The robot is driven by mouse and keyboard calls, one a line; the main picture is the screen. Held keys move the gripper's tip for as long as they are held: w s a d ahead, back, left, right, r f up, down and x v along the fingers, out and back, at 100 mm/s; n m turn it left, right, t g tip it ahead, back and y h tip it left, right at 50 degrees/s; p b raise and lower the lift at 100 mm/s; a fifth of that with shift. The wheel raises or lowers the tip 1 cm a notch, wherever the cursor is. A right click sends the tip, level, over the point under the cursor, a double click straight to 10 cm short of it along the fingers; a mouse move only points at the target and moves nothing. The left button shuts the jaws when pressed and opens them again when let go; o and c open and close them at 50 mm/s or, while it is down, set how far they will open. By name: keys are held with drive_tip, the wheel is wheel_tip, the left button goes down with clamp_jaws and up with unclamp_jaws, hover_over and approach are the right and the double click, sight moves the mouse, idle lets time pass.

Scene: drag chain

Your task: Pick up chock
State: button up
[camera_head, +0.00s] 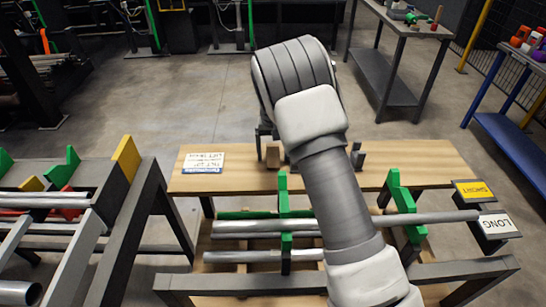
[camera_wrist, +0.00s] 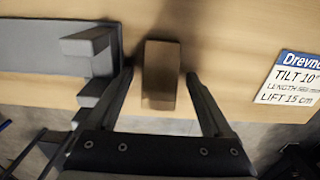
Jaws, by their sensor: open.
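The chock is a small brown wooden block. In the wrist view the chock (camera_wrist: 160,72) appears between the two dark fingers of my gripper (camera_wrist: 159,75), with a visible gap on each side. My gripper is open and holds nothing. In the head view the chock (camera_head: 273,155) stands on the wooden table (camera_head: 430,165), just left of my arm. There my gripper is mostly hidden behind my arm. I cannot tell from these views how far down the fingers reach beside the chock.
A grey stepped bracket (camera_wrist: 92,55) lies left of my fingers. A printed sign (camera_head: 203,162) lies on the table's left part; it shows in the wrist view (camera_wrist: 295,80). A rack with green uprights (camera_head: 397,205) and metal tubes (camera_head: 265,256) stands in front of the table.

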drive_tip(key=shift+c, duration=0.3)
clamp_jaws()
